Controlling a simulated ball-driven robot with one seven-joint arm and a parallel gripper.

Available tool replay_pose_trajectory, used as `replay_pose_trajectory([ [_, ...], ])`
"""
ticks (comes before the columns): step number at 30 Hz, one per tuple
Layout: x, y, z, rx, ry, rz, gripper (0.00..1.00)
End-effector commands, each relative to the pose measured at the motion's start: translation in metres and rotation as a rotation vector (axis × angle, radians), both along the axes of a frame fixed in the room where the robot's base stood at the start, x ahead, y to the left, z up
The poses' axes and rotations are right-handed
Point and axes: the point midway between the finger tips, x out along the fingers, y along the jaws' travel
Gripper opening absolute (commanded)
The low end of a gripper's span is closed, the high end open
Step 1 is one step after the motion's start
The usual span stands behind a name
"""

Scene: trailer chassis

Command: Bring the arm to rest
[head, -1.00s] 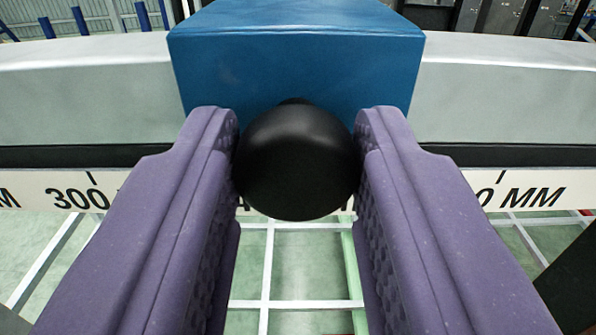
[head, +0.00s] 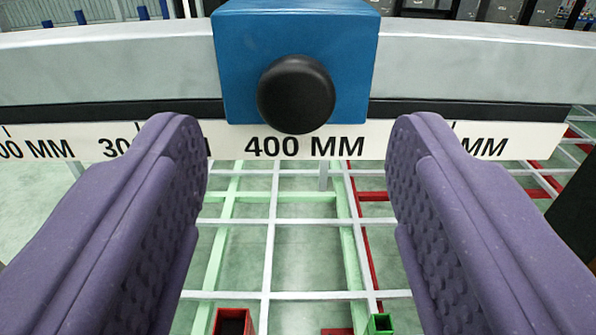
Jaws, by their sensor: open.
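My gripper (head: 298,150) shows as two purple padded fingers, spread wide with nothing between them. Ahead of the fingertips is a black round knob (head: 296,95) on the front of a blue block (head: 345,60). The fingers are apart from the knob, which stands beyond and between them. The blue block sits on a pale metal beam (head: 120,68), above the 400 MM mark of a white scale strip (head: 380,140).
Below the beam is a grid of white, green and red bars (head: 272,240) over a pale green floor. A red square tube end (head: 233,321) and a green one (head: 380,324) show at the bottom. A dark shape (head: 578,205) stands at the right edge.

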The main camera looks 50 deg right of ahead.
Motion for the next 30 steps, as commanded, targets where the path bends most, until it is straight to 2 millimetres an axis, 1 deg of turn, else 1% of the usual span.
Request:
replay_pose_trajectory([
  [3, -0.011, 0.013, 0.000, 0.000, 0.000, -0.001, 0.60],
  [6, -0.015, 0.018, 0.000, 0.000, 0.000, 0.000, 0.60],
  [18, -0.016, 0.019, 0.000, 0.000, 0.000, 0.000, 0.60],
  [20, -0.013, 0.020, 0.001, -0.002, 0.001, 0.002, 0.60],
  [22, 0.000, 0.026, 0.004, -0.012, 0.003, 0.010, 0.60],
  [23, 0.010, 0.030, 0.007, -0.015, 0.004, 0.015, 0.60],
  [26, 0.060, 0.060, 0.023, -0.034, 0.012, 0.045, 0.60],
  [27, 0.085, 0.080, 0.033, -0.038, 0.014, 0.066, 0.60],
  [29, 0.121, 0.118, 0.047, -0.036, 0.017, 0.103, 0.60],
  [30, 0.142, 0.147, 0.057, -0.029, 0.020, 0.133, 0.60],
])
